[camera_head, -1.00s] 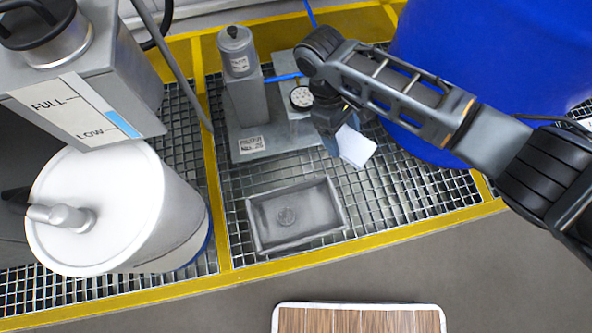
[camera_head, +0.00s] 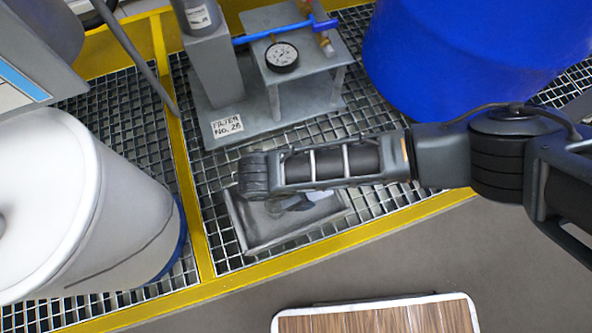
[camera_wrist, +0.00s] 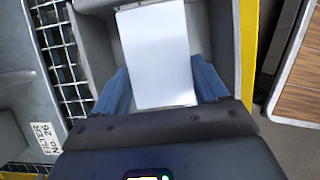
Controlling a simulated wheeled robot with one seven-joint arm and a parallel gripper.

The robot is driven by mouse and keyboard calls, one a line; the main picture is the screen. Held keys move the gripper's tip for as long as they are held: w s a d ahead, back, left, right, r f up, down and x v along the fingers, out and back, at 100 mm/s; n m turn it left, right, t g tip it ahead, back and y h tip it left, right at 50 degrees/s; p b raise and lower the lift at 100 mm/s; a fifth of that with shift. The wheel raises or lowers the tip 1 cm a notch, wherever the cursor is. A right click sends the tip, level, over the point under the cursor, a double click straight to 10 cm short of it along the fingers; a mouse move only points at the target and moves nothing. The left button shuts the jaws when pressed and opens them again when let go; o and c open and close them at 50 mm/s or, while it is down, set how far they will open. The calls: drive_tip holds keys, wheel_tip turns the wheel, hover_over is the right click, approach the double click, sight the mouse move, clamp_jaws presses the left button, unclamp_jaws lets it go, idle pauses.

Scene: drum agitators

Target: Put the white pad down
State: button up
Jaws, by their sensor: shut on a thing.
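The white pad (camera_wrist: 155,55) is between the two blue fingers of my gripper (camera_wrist: 160,88) in the wrist view. My gripper is shut on it. Behind the pad lies the grey tray (camera_wrist: 222,50), which also shows in the head view (camera_head: 262,232) on the grating. My gripper is over this tray. I cannot tell whether the pad touches the tray floor.
A filter stand (camera_head: 285,75) with a gauge stands behind the tray. A blue drum (camera_head: 470,60) is at the back right, a white drum (camera_head: 75,215) at the left. A yellow rail (camera_head: 330,240) edges the grating. A wood-topped surface (camera_head: 380,318) is in front.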

drive_tip(key=shift+f+b, duration=1.25)
drive_tip(key=shift+f, duration=1.8)
drive_tip(key=shift+f, duration=0.15)
drive_tip(key=o, duration=1.1)
drive_tip(key=p+v, duration=0.5)
drive_tip(key=v, duration=0.7)
